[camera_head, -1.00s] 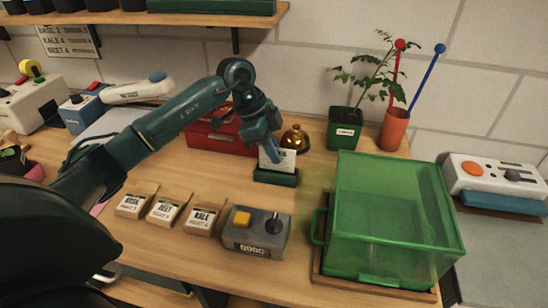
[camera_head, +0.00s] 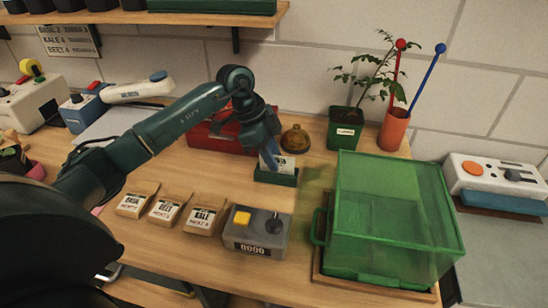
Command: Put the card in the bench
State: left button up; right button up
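A small white card (camera_head: 287,163) stands at the dark green holder (camera_head: 276,178) on the wooden bench (camera_head: 315,180). Its lower edge is down at the holder's top, and part of its face is hidden behind my finger. My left gripper (camera_head: 269,158) reaches down from above, with its blue-grey fingertips at the card. It appears shut on the card, though the far finger is hidden. My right gripper is not in view.
A red box (camera_head: 205,135) and brass bell (camera_head: 295,139) stand behind the holder. Seed packets (camera_head: 203,215) and a grey box with a yellow button (camera_head: 256,234) lie in front. A green clear-lidded bin (camera_head: 390,215) and a potted seedling (camera_head: 345,130) stand right.

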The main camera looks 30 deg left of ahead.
pick_arm(q)
jog(key=v, duration=1.1)
jog(key=shift+s+a, duration=0.1)
jog(key=shift+s, duration=0.05)
